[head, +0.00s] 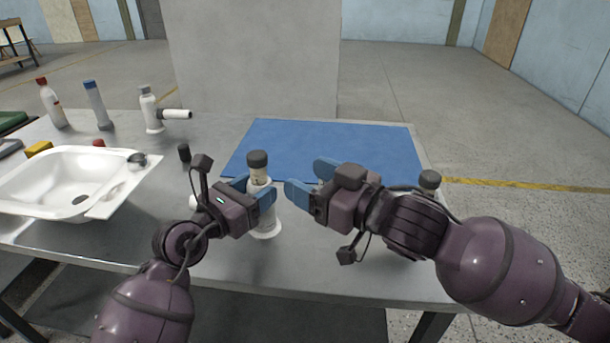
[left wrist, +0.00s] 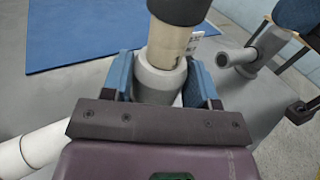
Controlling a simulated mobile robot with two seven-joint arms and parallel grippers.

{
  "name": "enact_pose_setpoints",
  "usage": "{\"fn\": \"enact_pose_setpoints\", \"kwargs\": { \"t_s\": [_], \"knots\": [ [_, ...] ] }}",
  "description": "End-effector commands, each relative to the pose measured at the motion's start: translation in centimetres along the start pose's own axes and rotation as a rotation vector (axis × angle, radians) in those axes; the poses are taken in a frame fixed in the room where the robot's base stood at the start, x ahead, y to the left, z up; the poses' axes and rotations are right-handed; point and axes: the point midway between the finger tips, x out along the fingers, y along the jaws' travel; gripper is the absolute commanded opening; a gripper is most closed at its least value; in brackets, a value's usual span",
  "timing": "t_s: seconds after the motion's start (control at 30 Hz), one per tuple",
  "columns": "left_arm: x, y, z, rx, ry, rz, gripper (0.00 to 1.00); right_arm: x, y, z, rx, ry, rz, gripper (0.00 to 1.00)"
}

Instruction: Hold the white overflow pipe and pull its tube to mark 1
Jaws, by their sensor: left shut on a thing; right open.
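The white overflow pipe (head: 267,222) stands upright on the grey table, with a dark-capped cream tube (head: 258,175) rising from its top. My left gripper (head: 257,190) is shut on its upper body from the left. In the left wrist view the blue fingers (left wrist: 163,85) sit on both sides of the grey collar (left wrist: 160,78), with the tube (left wrist: 170,42) rising out of it.
A blue mat (head: 330,140) lies behind. A white basin (head: 75,185) is at left. Another white pipe (head: 152,112) and bottles (head: 96,105) stand at the back left. A further capped pipe (head: 430,180) is partly hidden behind my right arm. The table's front edge is close.

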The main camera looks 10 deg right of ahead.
Motion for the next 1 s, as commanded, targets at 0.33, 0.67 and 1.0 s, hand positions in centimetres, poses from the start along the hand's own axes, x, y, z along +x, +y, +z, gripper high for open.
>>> {"fn": "enact_pose_setpoints", "kwargs": {
  "t_s": [0.33,0.67,1.0],
  "knots": [
    [0.0,0.0,0.0,0.000,0.000,0.000,0.66,0.0,0.0,0.0,0.000,0.000,0.000,0.65],
    [0.0,0.0,0.0,0.000,0.000,0.000,0.83,0.0,0.0,0.0,0.000,0.000,0.000,0.65],
    [-3.0,0.0,-0.1,0.000,0.000,0.002,0.83,0.0,0.0,0.0,0.000,0.000,0.000,0.65]
  ]
}}
